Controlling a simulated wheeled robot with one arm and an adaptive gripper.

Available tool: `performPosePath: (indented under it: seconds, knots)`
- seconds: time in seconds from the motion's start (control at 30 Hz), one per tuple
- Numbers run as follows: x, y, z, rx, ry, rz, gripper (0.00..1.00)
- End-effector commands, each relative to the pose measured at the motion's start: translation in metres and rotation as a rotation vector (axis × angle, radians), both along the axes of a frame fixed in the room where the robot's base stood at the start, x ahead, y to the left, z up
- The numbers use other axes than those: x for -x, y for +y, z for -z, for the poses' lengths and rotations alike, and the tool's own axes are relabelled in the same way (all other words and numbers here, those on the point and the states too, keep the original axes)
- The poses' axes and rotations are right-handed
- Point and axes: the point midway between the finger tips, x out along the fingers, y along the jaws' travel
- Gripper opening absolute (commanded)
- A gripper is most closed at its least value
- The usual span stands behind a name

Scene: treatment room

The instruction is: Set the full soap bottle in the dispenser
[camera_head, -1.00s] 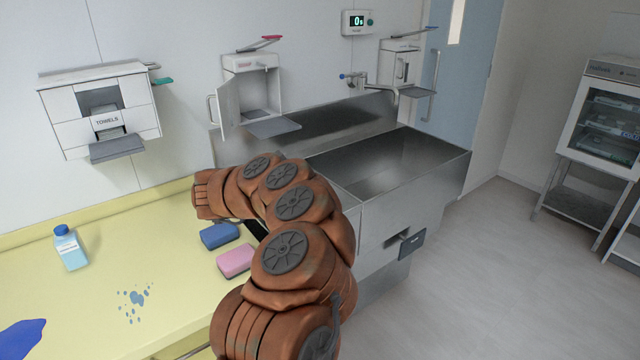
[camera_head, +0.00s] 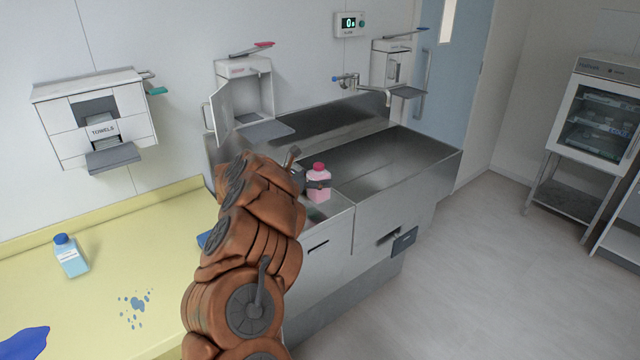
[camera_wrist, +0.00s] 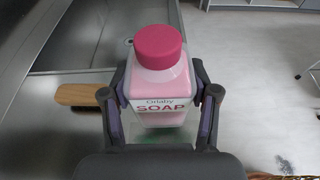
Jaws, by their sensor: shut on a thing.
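The soap bottle (camera_head: 318,193) is pink with a red-pink cap. It is upright in my gripper (camera_head: 306,182), above the near left part of the sink unit. In the wrist view the two fingers of my gripper (camera_wrist: 164,103) are shut on the sides of the bottle (camera_wrist: 163,85), and its label reads SOAP. The dispenser (camera_head: 243,68) with the red lever hangs on the wall behind, to the left of the bottle. Its door (camera_head: 226,103) stands open to the left, and I see no bottle inside. A grey tray (camera_head: 262,132) juts out under it.
A second dispenser (camera_head: 393,62) with a blue lever hangs farther right, beside the tap (camera_head: 362,82). The steel sink (camera_head: 390,160) is clear. A blue-capped bottle (camera_head: 70,256) stands on the yellow counter (camera_head: 130,235). A tan strip (camera_wrist: 82,95) lies left of my gripper.

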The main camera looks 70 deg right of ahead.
Motion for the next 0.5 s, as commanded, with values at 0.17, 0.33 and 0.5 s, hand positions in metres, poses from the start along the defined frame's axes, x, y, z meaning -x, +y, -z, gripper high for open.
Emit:
performPosePath:
  seconds: [0.17, 0.33, 0.5]
  knots:
    - [0.0, -0.01, -0.002, 0.003, -0.002, -0.001, 0.06]
    - [0.0, -0.014, -0.002, 0.004, -0.001, -0.001, 0.06]
    - [0.001, -0.016, 0.011, 0.002, 0.004, -0.001, 0.06]
